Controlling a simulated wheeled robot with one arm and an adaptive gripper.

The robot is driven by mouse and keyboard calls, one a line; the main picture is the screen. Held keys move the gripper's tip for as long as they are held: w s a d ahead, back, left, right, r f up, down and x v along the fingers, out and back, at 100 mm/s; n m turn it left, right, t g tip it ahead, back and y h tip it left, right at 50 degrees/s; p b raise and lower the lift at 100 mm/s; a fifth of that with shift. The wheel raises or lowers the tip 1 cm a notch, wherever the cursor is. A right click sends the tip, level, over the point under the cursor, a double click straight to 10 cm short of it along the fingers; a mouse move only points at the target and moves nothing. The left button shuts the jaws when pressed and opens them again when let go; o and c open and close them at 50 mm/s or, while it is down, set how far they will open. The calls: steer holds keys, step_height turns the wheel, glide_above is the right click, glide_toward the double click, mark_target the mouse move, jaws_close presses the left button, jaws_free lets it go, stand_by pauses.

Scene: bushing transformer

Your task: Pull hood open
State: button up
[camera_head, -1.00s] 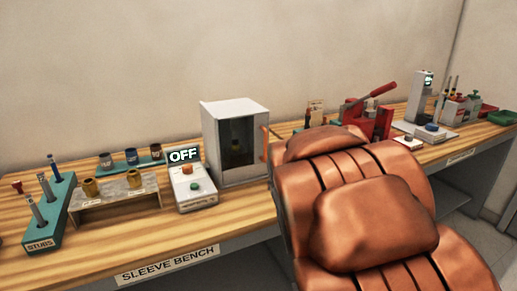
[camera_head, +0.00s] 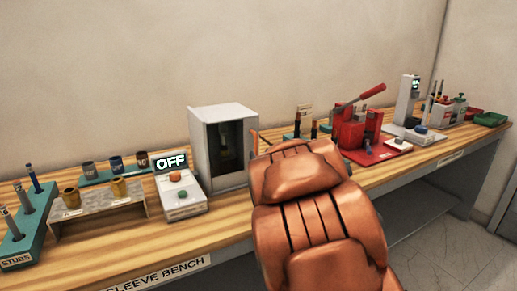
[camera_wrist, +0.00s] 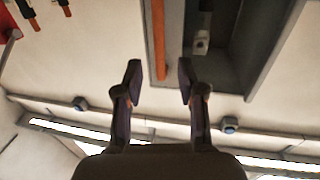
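The hood (camera_head: 238,111) is a grey box with a dark clear front, standing on the wooden bench. Its front looks shut. Its upright orange handle (camera_head: 254,144) is at the right edge, partly hidden by my copper-coloured arm. My gripper is hidden behind the arm in the head view. In the wrist view my gripper (camera_wrist: 160,83) is open and empty. The orange handle (camera_wrist: 158,40) appears between the lines of its two fingers, its end near the fingertips. No finger visibly touches it; the depth gap is hard to tell. The hood's grey frame (camera_wrist: 262,60) is beside it.
Left of the hood stands a control box (camera_head: 180,193) with an OFF display, and a sleeve rack (camera_head: 100,212). Right are a red press (camera_head: 352,132) and a grey display post (camera_head: 407,100). Floor (camera_head: 465,235) is clear at right.

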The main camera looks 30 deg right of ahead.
mark_target(256, 149)
steer(key=shift+p+x, duration=0.45)
steer(key=shift+x, duration=2.75)
steer(key=shift+f, duration=0.1)
jaws_close()
